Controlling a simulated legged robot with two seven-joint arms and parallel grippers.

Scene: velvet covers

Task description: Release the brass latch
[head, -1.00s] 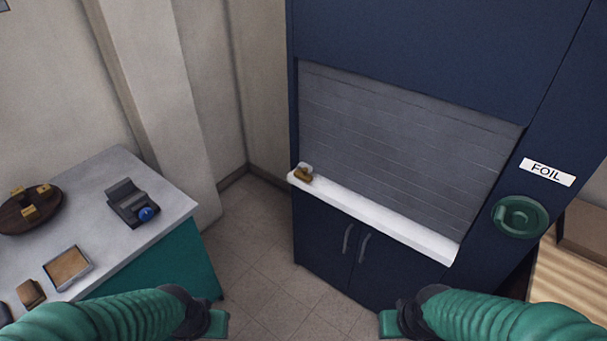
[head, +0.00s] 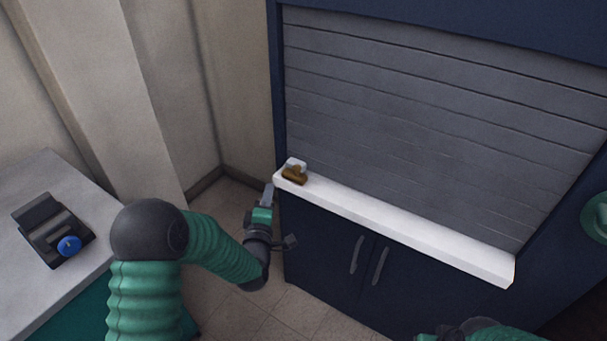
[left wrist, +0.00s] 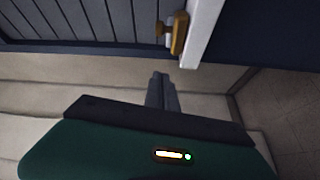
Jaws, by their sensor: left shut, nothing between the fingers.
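The brass latch (head: 295,173) sits at the left end of the white ledge (head: 400,229), below the grey slatted shutter (head: 430,110) of the dark blue cabinet. It also shows in the left wrist view (left wrist: 179,36), at the ledge's end. My left gripper (head: 268,192) is just left of the ledge's end, a little below the latch and apart from it. Its fingers (left wrist: 160,88) are shut and empty. My right arm (head: 480,331) shows only in part at the bottom edge; its gripper's fingers cannot be made out.
Cupboard doors with two handles (head: 368,260) lie under the ledge. A grey table (head: 40,185) at the left carries a dark device with a blue knob (head: 69,245). A green round fitting (head: 597,218) is at the right edge. Tiled floor is clear between table and cabinet.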

